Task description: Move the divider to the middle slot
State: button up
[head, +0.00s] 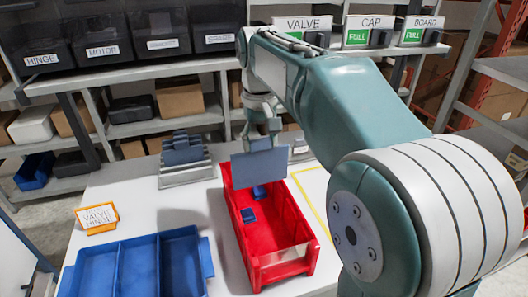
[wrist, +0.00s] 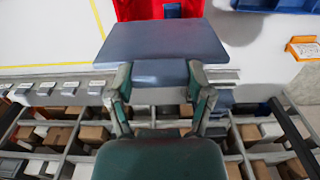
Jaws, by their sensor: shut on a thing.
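My gripper (head: 264,132) is shut on the divider (head: 260,167), a flat dark blue-grey plate. It holds the plate upright over the far end of the red bin (head: 308,258). In the wrist view the divider (wrist: 165,48) fills the space ahead of the fingertips (wrist: 158,75) and hides much of the red bin (wrist: 138,9). The long bin has a clear front lip. Small blue pieces (head: 248,215) lie inside it, toward its left side and far end. I cannot make out the bin's slots, and the plate hides part of the far end.
A grey rack (head: 187,174) with similar plates stands left of the bin. A blue divided tray (head: 203,256) and an orange-framed card (head: 97,218) are on the white table (head: 135,202). Shelves with labelled black bins (head: 100,50) stand behind. A yellow outline marks the table right of the bin.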

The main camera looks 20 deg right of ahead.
notch_tip(320, 180, down, 16)
dwell(2.2)
jog(key=o, duration=1.2)
jog(key=shift+o, duration=0.2)
notch_tip(320, 180, up, 12)
jog(key=shift+f, duration=0.1)
